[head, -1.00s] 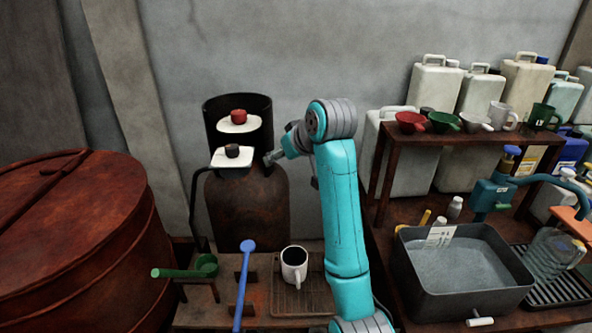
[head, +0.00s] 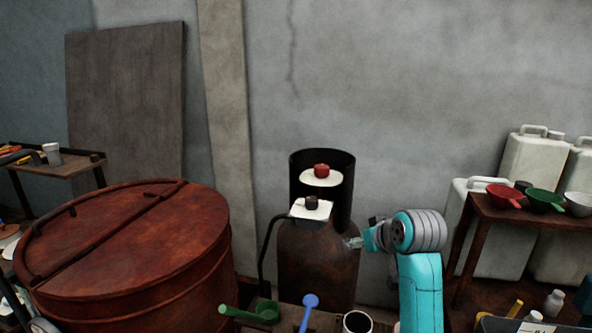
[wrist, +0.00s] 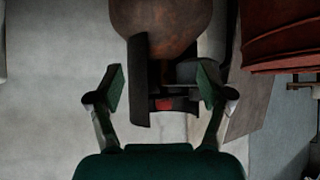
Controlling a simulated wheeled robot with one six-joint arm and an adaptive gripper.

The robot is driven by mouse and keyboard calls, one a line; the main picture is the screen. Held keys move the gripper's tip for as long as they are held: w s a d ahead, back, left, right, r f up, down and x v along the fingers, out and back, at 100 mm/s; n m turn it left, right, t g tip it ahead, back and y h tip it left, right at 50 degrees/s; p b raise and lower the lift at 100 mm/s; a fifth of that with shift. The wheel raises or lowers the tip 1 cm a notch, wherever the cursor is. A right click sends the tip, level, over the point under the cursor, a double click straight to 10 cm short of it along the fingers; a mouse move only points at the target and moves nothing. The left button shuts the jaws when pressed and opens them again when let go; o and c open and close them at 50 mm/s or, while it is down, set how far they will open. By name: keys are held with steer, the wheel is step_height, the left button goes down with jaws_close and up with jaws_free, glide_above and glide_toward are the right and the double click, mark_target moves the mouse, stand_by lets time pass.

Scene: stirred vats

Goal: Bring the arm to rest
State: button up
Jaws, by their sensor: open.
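My gripper (wrist: 160,88) is open and empty in the wrist view, its two fingers spread apart. In the head view my gripper (head: 352,243) is small, at the end of my turquoise arm, in front of or beside the rusty brown vessel (head: 318,268). I cannot tell whether it touches anything there. The vessel also shows at the top of the wrist view (wrist: 162,25), beyond the fingers. A black cylinder with a red knob (head: 321,170) and a white plate with a dark knob (head: 311,202) stand above the vessel.
A large rust-red vat (head: 130,250) fills the left. A green ladle (head: 255,314), a blue-handled tool (head: 309,303) and a mug (head: 357,322) are at the bottom. A rack (head: 505,216) with red and green scoops and white canisters (head: 530,160) stands right.

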steer(key=shift+m+t, duration=0.6)
steer(key=shift+m, duration=0.1)
steer(key=s+f, duration=0.3)
steer(key=f, duration=0.3)
steer(key=s+f, duration=0.2)
steer(key=f, duration=0.4)
steer(key=s+f, duration=0.3)
steer(key=f, duration=0.3)
steer(key=shift+s+a+f, duration=0.1)
steer(key=shift+s+a, duration=0.25)
steer(key=s+f+m+t+h, duration=0.1)
steer(key=s+f, duration=0.5)
steer(key=s, duration=0.6)
steer(key=s+f+t+h, duration=0.1)
steer(key=s+f, duration=0.5)
steer(key=s, duration=0.7)
steer(key=s+r+t, duration=0.1)
steer(key=s+r, duration=0.4)
steer(key=s, duration=0.7)
steer(key=s+r+t, duration=0.1)
steer(key=s+r, duration=0.4)
steer(key=s, duration=0.8)
steer(key=shift+s+a, duration=0.15)
